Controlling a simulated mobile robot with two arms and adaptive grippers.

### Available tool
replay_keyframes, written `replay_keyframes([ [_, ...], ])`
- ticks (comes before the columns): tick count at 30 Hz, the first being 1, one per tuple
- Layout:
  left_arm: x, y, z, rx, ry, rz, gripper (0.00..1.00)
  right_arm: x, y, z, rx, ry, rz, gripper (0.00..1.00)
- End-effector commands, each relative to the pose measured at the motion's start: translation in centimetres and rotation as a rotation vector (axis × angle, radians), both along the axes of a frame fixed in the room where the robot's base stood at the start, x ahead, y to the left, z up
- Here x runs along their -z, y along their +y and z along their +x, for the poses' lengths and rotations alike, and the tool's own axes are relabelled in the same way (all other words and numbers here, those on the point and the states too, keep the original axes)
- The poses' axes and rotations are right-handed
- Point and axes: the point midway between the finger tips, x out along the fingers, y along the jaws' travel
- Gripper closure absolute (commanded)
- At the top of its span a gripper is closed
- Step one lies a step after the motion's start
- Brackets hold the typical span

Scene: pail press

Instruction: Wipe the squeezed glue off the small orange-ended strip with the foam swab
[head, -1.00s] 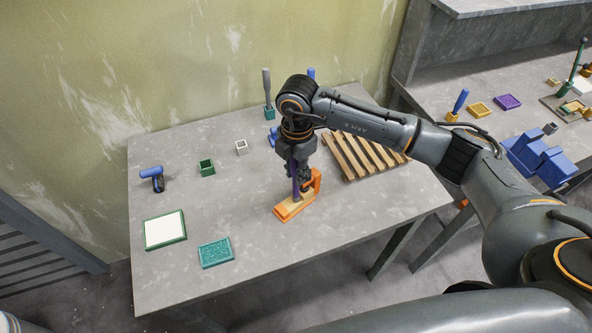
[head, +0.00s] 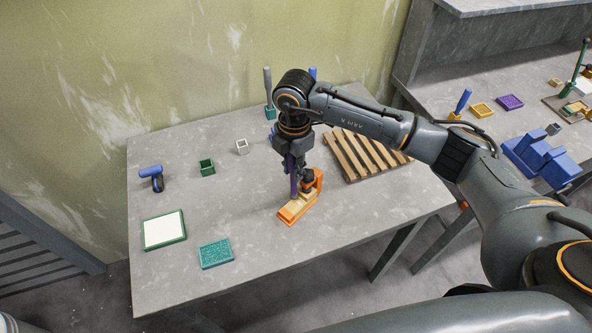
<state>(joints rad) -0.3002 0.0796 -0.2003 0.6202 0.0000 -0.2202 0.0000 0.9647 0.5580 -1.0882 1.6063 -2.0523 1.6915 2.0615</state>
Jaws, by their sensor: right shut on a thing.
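My right gripper (head: 296,172) points down over the middle of the table and is shut on a purple-handled tool (head: 293,186), which I take for the foam swab. Its lower end is close to the strip, and I cannot tell whether it touches. The small strip (head: 298,207) is pale wood with orange ends and lies on the table, with an upright orange part (head: 318,180) at its back right. Any glue on it is too small to make out. My left gripper is not in view.
A slatted wooden pallet (head: 362,155) lies behind to the right. A white-topped green tray (head: 164,231), a teal pad (head: 216,254), a blue-handled tool (head: 152,177) and a green box (head: 207,167) stand at the left. The front right of the table is clear.

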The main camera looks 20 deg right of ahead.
Motion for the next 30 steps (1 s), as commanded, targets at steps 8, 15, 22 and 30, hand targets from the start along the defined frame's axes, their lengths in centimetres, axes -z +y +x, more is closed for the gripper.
replay_keyframes([
  [8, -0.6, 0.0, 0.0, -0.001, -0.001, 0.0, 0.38, 0.1, -0.7, -1.6, 0.001, 0.002, -0.001, 1.0],
  [15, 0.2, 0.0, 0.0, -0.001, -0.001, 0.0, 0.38, 0.3, -0.2, -0.6, 0.001, -0.001, 0.0, 1.0],
  [22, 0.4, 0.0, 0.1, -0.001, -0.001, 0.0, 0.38, 0.1, 0.0, 0.1, 0.0, 0.0, 0.0, 1.0],
  [30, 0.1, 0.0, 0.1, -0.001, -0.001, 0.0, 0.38, -0.3, 0.0, 0.1, 0.0, 0.001, 0.0, 1.0],
])
